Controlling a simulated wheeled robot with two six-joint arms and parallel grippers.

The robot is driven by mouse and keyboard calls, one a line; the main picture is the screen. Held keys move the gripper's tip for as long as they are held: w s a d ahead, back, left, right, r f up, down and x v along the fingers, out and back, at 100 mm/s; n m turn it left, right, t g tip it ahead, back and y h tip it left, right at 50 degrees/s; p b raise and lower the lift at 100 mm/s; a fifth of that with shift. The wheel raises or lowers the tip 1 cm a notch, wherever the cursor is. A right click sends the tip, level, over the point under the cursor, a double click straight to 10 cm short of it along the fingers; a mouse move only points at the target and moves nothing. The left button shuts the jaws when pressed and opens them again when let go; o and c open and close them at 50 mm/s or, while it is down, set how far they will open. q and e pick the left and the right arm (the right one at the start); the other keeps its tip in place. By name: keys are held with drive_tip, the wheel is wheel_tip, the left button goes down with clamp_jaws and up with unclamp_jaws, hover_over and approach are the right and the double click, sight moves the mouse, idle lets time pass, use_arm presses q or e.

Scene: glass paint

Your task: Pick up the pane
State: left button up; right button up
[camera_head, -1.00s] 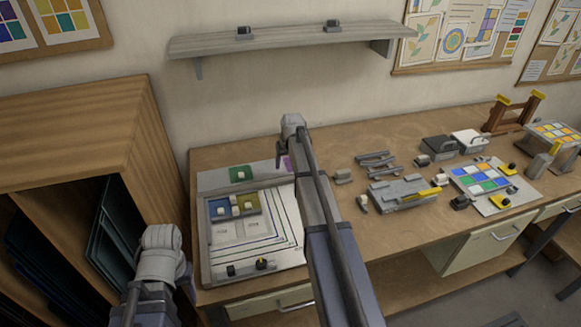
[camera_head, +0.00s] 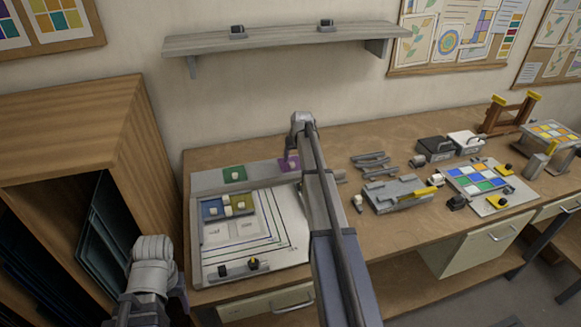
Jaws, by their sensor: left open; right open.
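Several small coloured panes with pale knobs lie at the left of the bench. A purple pane (camera_head: 289,164) lies at the back, partly hidden by my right arm. A green pane (camera_head: 234,174) lies left of it. A blue pane (camera_head: 212,209) and a yellow pane (camera_head: 246,202) lie on the white pattern board (camera_head: 275,240). My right gripper (camera_head: 291,148) is open, in line with the purple pane; I cannot tell its height or whether it touches. My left gripper (camera_head: 152,275) is low at the left, away from the panes; its fingers are hard to make out.
A wooden cabinet (camera_head: 80,130) with upright sheets stands at the left. A shelf (camera_head: 285,38) hangs on the wall. Right of my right arm are grey tools (camera_head: 372,160), a grey fixture (camera_head: 398,194) and a coloured tile panel (camera_head: 478,180).

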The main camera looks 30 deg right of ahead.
sight(292, 164)
drive_tip(key=b+x, duration=0.4)
drive_tip(key=x, duration=0.1)
drive_tip(key=shift+w, duration=0.1)
clamp_jaws()
idle(0.4)
